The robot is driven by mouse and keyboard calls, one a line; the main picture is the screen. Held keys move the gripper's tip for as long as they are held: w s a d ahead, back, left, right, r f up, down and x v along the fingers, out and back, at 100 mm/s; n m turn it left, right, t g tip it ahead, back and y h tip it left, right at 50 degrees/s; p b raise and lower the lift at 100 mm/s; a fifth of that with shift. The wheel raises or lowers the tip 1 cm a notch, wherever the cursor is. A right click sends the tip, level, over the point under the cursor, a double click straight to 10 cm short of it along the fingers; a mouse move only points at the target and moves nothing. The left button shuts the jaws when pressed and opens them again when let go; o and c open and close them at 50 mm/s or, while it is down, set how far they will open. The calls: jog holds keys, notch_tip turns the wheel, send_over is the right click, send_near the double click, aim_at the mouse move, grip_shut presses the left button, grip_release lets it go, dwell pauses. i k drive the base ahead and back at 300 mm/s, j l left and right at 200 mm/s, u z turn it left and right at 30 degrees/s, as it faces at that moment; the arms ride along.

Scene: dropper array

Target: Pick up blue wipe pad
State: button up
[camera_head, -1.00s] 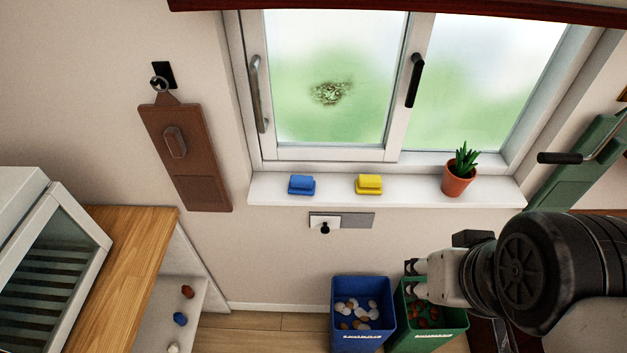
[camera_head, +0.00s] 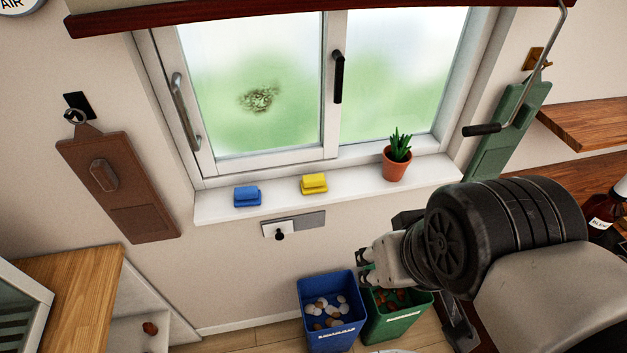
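The blue wipe pad (camera_head: 247,196) sits on the white window sill (camera_head: 290,199), near its left end. A yellow pad (camera_head: 314,184) of the same shape sits to its right on the sill. My gripper (camera_head: 362,268) is at lower right, in front of and below the sill, pointing left above the bins. It is well apart from the blue pad and nothing shows between its fingers. The two fingertips look spaced apart, though they are small in the view.
A potted plant (camera_head: 397,157) stands on the sill's right part. A window handle (camera_head: 338,77) and a dark smudge (camera_head: 259,97) are above. Below are a wall plate with a knob (camera_head: 279,232), a blue bin (camera_head: 330,317) and a green bin (camera_head: 398,320). A wooden counter (camera_head: 70,285) is at left.

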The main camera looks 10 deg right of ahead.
aim_at(249, 195)
jog(key=j+u, duration=0.2)
jog(key=u, duration=2.95)
jog(key=z, duration=2.05)
jog(key=i+j, duration=0.1)
jog(key=i, duration=0.2)
jog(key=i+j, duration=0.15)
jog(key=i, duration=0.15)
jog(key=u, duration=0.05)
